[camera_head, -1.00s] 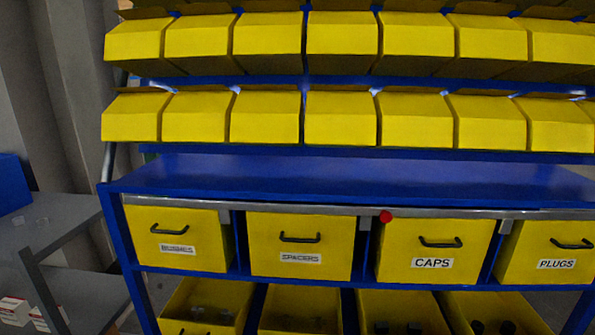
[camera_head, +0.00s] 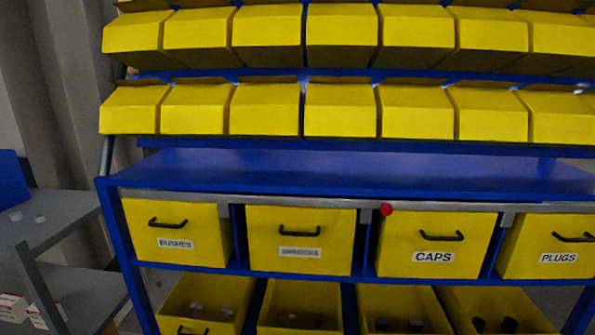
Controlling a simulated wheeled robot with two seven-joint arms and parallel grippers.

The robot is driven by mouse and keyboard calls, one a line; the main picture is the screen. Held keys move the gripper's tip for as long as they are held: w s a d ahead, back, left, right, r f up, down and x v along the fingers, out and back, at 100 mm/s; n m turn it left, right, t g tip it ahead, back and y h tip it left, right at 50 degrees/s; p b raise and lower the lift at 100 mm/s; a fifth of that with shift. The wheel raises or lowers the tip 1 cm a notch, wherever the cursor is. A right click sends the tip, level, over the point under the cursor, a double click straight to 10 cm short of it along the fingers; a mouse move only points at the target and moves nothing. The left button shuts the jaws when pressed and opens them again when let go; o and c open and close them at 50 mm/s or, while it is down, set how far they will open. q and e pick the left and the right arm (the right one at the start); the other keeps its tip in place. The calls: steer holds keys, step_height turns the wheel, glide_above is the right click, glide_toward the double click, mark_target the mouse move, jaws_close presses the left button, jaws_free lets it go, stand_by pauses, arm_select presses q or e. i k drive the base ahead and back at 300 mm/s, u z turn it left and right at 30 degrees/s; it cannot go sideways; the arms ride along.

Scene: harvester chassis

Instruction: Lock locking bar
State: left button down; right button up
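A grey metal locking bar (camera_head: 290,203) runs along the front edge of the blue shelf, above the row of labelled yellow drawers. Small grey tabs hang from the bar, one (camera_head: 366,215) just left of the knob and one (camera_head: 508,219) between the CAPS and PLUGS drawers. Neither of my grippers is in view.
The BUSHES drawer (camera_head: 147,222) and PLUGS drawer (camera_head: 530,221) flank the middle ones. Open yellow bins (camera_head: 297,315) holding small parts stand below. Rows of yellow bins (camera_head: 340,110) are above the bare blue shelf (camera_head: 330,170). A grey side table (camera_head: 55,220) stands at left.

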mark_target(386, 207)
steer(key=u, duration=2)
steer(key=k, duration=1.35)
steer(key=z, duration=1.7)
steer(key=i, duration=0.5)
